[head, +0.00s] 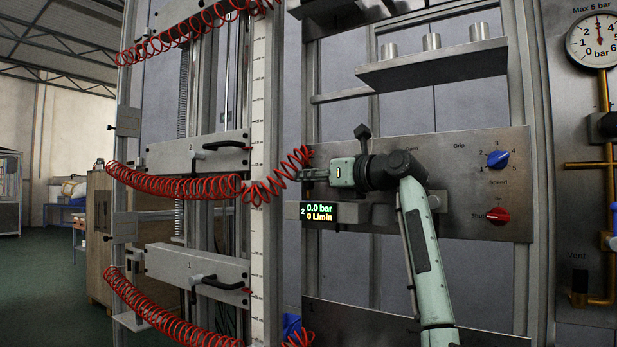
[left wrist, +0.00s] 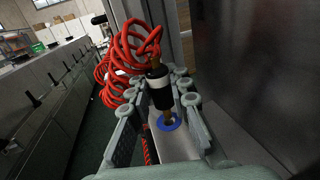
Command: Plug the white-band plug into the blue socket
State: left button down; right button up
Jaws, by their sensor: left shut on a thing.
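My left gripper (head: 314,174) reaches toward the panel at mid-height in the head view, its fingers pointing left. In the left wrist view its fingers are closed around the plug (left wrist: 160,97), a black body with a white band and brass ends. A red coiled hose (left wrist: 130,45) runs from the plug's far end. The blue socket (left wrist: 163,127) shows as a blue ring around the plug's near brass tip. I cannot tell whether the tip is inside the ring or only in front of it. The plug and socket cannot be made out in the head view. My right gripper is not in view.
The metal panel (head: 480,165) carries a blue knob (head: 498,159) and a red knob (head: 497,215). A display (head: 319,212) reads 0.0 bar just below the gripper. Several red coiled hoses hang at the left. A shelf (head: 435,68) with metal cylinders stands above.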

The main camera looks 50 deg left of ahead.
pick_arm(q)
jog(key=shift+f, duration=0.35)
jog(key=shift+r, duration=0.4)
jog(key=shift+d, duration=0.15)
dwell(0.5)
jog(key=shift+f, duration=0.4)
dwell(1.0)
jog(key=shift+r, duration=0.15)
jog(key=shift+r, duration=0.25)
